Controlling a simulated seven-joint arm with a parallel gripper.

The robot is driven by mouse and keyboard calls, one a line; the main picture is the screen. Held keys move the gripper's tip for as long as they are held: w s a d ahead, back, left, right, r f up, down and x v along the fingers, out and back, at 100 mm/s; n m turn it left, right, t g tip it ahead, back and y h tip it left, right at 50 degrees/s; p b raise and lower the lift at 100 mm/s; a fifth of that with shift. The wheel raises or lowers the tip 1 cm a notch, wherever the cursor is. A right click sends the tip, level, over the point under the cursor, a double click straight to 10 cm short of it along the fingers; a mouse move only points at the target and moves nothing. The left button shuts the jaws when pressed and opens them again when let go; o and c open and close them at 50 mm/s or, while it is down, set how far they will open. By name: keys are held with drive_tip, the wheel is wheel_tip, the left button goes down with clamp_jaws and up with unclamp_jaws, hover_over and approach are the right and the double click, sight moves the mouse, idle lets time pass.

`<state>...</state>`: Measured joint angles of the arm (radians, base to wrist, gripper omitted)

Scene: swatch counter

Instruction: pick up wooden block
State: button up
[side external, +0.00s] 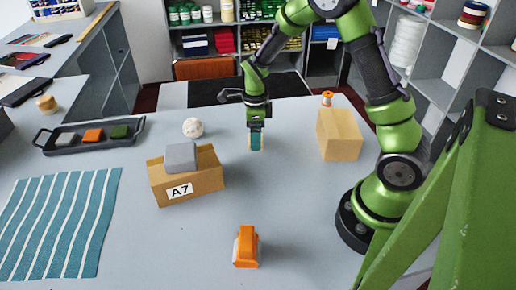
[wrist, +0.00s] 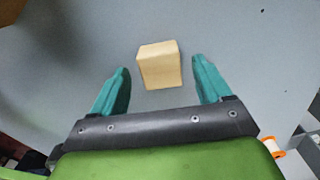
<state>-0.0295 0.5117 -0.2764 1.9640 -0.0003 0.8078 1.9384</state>
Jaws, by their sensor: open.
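The wooden block (wrist: 160,66) is a pale tan cube on the grey counter. In the wrist view it lies between and a little beyond the two teal fingertips, with clear counter on both sides. My gripper (wrist: 163,75) is open and empty, pointing down. In the side external view my gripper (side external: 256,138) is low over the middle of the counter. A teal finger hides most of the block there, and only pale slivers show at its edges.
A cardboard box (side external: 173,190) marked A7 with a grey block (side external: 180,157) on it stands left of my gripper. A tan box (side external: 340,136) with a spool (side external: 327,98) stands right. A white ball (side external: 193,127), orange dispenser (side external: 247,247) and black tray (side external: 64,150) lie around.

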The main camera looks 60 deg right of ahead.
drive_tip(key=shift+f, duration=0.95)
drive_tip(key=shift+c, duration=0.3)
drive_tip(key=c, duration=1)
drive_tip(key=shift+r, duration=0.2)
